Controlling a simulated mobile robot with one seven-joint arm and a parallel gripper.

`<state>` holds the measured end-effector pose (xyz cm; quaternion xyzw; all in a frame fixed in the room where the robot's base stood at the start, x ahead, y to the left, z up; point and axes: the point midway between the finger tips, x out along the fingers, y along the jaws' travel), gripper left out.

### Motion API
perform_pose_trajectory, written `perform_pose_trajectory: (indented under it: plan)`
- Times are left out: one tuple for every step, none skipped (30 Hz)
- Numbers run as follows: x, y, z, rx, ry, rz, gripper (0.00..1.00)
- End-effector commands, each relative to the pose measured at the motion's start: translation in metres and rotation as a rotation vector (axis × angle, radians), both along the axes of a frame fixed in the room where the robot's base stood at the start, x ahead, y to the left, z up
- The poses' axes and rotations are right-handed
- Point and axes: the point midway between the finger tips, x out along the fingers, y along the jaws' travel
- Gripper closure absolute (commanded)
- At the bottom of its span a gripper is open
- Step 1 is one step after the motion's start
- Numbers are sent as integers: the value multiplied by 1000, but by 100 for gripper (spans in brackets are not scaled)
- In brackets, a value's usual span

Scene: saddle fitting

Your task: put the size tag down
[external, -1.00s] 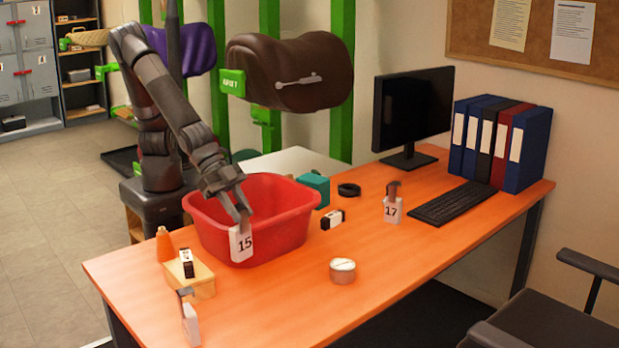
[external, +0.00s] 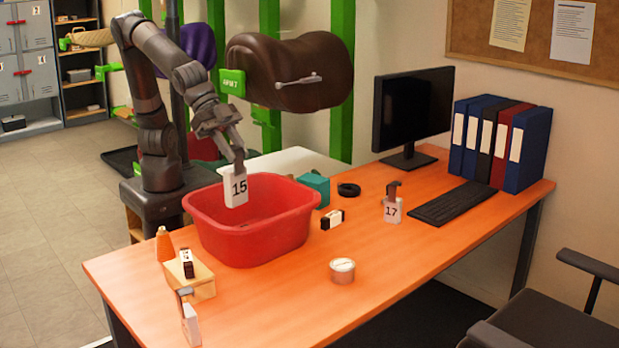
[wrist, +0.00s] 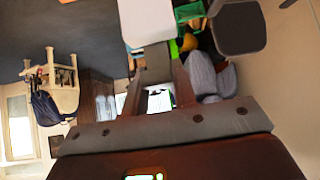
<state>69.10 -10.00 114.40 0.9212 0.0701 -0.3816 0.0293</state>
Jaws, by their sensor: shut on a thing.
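The size tag (external: 237,190), a white plate marked 15, hangs upright from my gripper (external: 238,164). My gripper is shut on its upper end. The tag is above the red tub (external: 255,236), overlapping the tub's far rim in the external view. In the wrist view, a white plate (wrist: 147,20) shows at the top beyond my fingers, with no number readable. A tag marked 17 (external: 392,210) stands on the desk, and another white tag (external: 190,325) stands at the near left; its number is not readable.
The orange desk (external: 440,255) has a small round tin (external: 342,270), a black-and-white block (external: 332,219), a teal box (external: 315,188) and a keyboard (external: 450,202). A wooden block (external: 200,285) and orange cone (external: 165,245) stand left. The desk's front middle is clear.

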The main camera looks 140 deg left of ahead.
Motion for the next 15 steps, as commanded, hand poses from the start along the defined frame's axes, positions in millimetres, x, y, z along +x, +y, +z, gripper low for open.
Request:
perform_pose_trajectory:
  plan:
    - [0, 0, 11, -1, -4, -1, 100]
    - [-1, 5, 5, 2, 0, 13, 100]
    - [-1, 12, 0, 2, 2, 31, 100]
    - [-2, 17, -2, 2, 2, 44, 100]
    - [-3, 22, -4, 2, 2, 58, 100]
    - [-4, 29, -7, 3, 1, 76, 100]
    - [-4, 34, -9, 2, 1, 91, 100]
    - [-5, 41, -12, 3, 1, 109, 100]
    - [-7, 49, -15, 3, 2, 131, 100]
    - [-8, 56, -18, 4, 2, 151, 100]
    - [-10, 64, -21, 3, 3, 173, 100]
    - [-13, 76, -25, 3, 3, 206, 100]
    - [-15, 85, -28, 3, 2, 231, 100]
    - [-19, 95, -31, 4, 2, 262, 100]
    - [-23, 110, -35, 5, 2, 303, 100]
